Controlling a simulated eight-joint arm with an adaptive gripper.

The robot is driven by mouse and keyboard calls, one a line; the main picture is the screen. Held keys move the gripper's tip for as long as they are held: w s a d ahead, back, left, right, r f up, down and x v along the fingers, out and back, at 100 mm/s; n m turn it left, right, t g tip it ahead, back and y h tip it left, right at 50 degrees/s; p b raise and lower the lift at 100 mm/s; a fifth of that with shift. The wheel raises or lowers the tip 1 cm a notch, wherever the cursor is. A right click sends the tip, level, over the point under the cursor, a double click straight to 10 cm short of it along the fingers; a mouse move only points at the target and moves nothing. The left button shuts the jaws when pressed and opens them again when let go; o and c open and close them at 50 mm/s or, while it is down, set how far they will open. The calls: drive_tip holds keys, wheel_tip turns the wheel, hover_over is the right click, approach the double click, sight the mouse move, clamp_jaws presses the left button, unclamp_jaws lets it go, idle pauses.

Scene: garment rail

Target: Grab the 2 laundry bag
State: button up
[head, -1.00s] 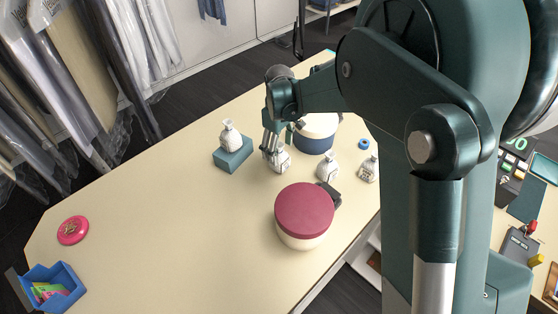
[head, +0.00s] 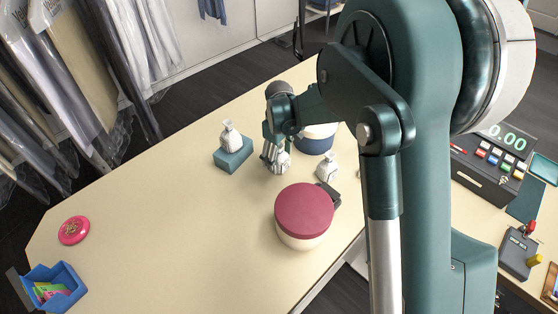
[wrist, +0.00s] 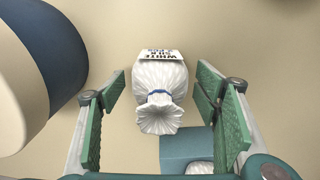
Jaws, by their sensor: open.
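Several small white laundry bags with tied necks stand on the table (head: 180,250). One bag (head: 281,163) stands at my gripper (head: 272,156), and in the wrist view this bag (wrist: 160,100) shows a blue tie and a label with dark print, not fully legible. My gripper is open, with a green-padded finger on each side of the bag and gaps on both sides. A second bag (head: 230,136) sits on a blue-grey block (head: 233,157) to the left. A third bag (head: 327,167) stands to the right.
A navy-and-cream round container (head: 315,142) stands close behind my gripper. A round box with a dark red lid (head: 304,211) stands in front. A pink disc (head: 73,230) and a blue bin (head: 54,287) are at the far left. The table's left middle is clear.

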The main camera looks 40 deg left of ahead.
drive_tip(key=shift+f, duration=0.35)
idle(0.3)
drive_tip(key=c, duration=1.1)
